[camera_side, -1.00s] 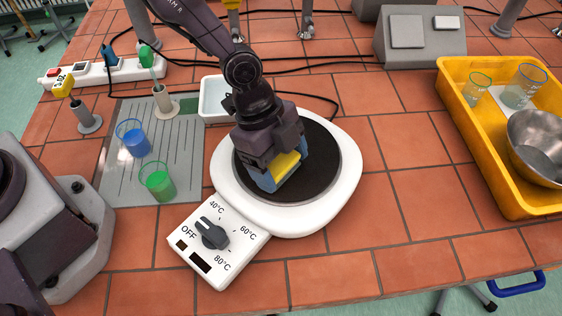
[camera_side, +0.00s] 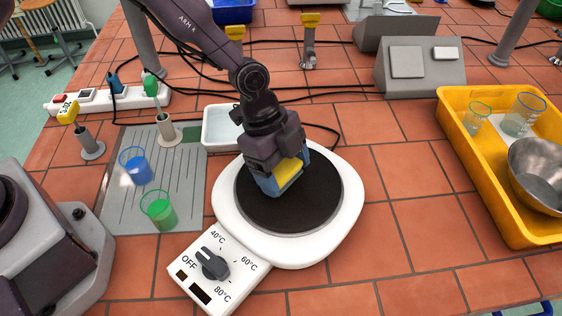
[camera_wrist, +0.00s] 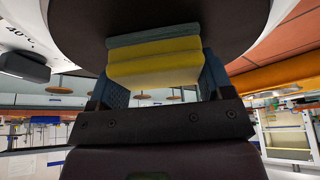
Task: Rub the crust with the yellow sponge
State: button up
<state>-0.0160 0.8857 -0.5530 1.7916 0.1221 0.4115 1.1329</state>
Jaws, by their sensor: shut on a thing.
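The yellow sponge (camera_side: 288,172) is between the blue fingers of my gripper (camera_side: 283,180), over the black round plate of the white hotplate (camera_side: 342,215). In the wrist view the sponge (camera_wrist: 155,62) has a grey-green layer on the side facing the plate (camera_wrist: 85,25). My gripper (camera_wrist: 158,80) is shut on it, a finger at each side. The sponge looks pressed to the plate or very close to it; I cannot tell which. No distinct crust can be made out on the dark plate; the gripper hides part of its surface.
The hotplate's dial (camera_side: 212,264) faces front left. A blue beaker (camera_side: 137,166) and a green beaker (camera_side: 159,211) stand on a grey board at the left. A white tray (camera_side: 218,127) sits behind. A yellow tray (camera_side: 480,190) with glassware and a metal bowl is at right.

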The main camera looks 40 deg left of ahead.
aim_at(293, 216)
jog(key=s+d, duration=0.4)
jog(key=shift+s+d, duration=0.2)
jog(key=shift+s, duration=0.15)
jog(key=shift+w+a, duration=2.8)
jog(key=shift+w, duration=0.1)
jog(key=shift+w+a+r, duration=0.1)
jog(key=shift+r, duration=4)
